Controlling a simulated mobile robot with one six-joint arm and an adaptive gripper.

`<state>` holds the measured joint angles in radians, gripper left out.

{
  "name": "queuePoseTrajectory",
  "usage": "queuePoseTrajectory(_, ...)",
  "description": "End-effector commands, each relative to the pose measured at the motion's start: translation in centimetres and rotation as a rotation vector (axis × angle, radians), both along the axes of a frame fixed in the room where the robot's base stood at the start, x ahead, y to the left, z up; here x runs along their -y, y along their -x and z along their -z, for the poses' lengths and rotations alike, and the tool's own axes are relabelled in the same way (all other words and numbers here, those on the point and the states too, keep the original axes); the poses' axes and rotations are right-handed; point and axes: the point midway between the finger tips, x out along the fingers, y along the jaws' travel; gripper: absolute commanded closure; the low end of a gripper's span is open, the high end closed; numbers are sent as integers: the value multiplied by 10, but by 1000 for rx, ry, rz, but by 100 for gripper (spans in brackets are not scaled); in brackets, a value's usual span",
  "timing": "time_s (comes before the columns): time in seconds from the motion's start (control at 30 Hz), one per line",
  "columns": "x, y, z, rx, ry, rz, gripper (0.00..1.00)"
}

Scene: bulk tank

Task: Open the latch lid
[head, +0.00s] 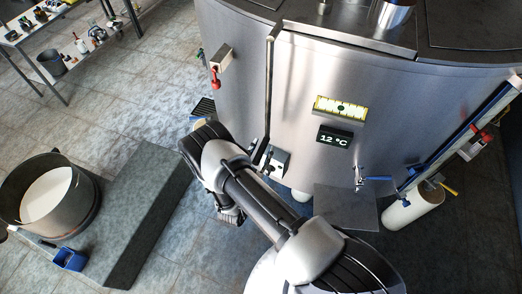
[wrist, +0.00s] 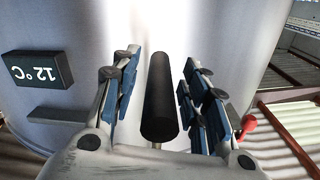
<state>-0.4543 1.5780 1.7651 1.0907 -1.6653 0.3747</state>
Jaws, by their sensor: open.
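A black cylindrical handle (wrist: 160,98) stands in front of the tank wall in the wrist view. My gripper (wrist: 160,62) is open, with one blue-padded finger on each side of the handle and a visible gap to both. In the head view my arm hides most of the gripper and the handle. The steel tank (head: 310,75) has a vertical seam bar (head: 269,85) down its front. Its top (head: 350,38) shows at the upper edge of the head view. I cannot tell which part is the latch lid.
A temperature display (head: 335,137) reading 12 °C and a yellow label plate (head: 340,109) are right of my wrist. A red-knobbed lever (head: 215,80) sticks out left. A grey step (head: 145,215) and a large pot (head: 48,197) stand on the floor at left.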

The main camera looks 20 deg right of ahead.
Motion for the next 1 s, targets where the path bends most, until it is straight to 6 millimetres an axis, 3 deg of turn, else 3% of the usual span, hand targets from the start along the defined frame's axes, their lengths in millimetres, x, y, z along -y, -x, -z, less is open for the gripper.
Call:
queuePoseTrajectory(0.1, 0, 0, 0, 0, 0, 0, 59)
queuePoseTrajectory(0.7, 0, 1, 0, 0, 0, 1, 99)
queuePoseTrajectory(1.0, 0, 1, 0, -1, -1, 1, 100)
